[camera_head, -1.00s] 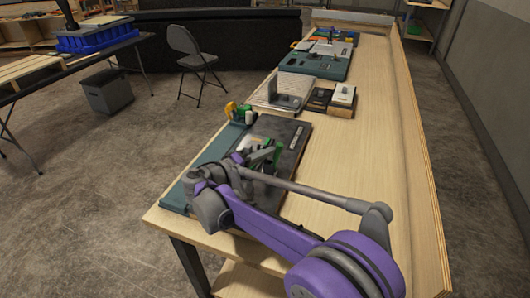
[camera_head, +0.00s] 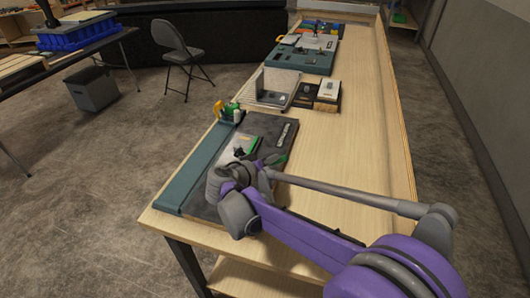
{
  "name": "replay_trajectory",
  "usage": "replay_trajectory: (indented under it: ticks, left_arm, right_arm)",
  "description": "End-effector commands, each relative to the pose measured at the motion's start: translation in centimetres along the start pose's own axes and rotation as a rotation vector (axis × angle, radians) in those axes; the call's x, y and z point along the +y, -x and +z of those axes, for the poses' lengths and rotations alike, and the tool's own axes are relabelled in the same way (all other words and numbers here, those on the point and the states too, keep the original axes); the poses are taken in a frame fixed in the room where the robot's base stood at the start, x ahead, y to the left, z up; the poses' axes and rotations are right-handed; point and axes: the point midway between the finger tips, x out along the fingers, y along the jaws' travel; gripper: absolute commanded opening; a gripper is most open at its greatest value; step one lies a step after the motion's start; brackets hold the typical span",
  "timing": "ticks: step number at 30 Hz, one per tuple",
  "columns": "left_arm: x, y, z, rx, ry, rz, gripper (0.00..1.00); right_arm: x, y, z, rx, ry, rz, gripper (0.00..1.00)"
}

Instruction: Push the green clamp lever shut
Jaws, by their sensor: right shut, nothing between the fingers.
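A dark board (camera_head: 276,128) lies on the wooden bench, beside a teal strip (camera_head: 197,172). Green parts (camera_head: 255,144) show on the board just beyond my right gripper. My right gripper (camera_head: 266,162), at the end of my purple and grey arm, is shut and empty, low over the board. The gripper and arm hide much of the board's near part, so I cannot tell the clamp lever's angle or whether the gripper touches it. A small green and yellow fixture (camera_head: 228,112) stands at the strip's far end. My left gripper is out of view.
Farther along the bench (camera_head: 345,125) are a wire-framed tray (camera_head: 270,88), small boxes (camera_head: 328,90) and a teal panel (camera_head: 303,56). The bench's right side is clear up to its raised edge. A folding chair (camera_head: 180,48) stands on the floor.

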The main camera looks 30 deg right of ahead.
Motion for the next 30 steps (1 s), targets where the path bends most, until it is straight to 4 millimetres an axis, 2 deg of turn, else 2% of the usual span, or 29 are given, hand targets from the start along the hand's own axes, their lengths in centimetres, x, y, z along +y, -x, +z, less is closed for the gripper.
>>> replay_trajectory:
  ticks: [15, 30]
  left_arm:
    - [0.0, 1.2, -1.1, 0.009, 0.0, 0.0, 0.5]
    - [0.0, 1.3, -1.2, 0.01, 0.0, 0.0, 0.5]
  right_arm:
    - [0.8, -1.3, 2.5, 0.0, -0.334, -0.169, 0.0]
    - [0.7, -1.6, 3.1, 0.0, -0.416, -0.212, 0.0]
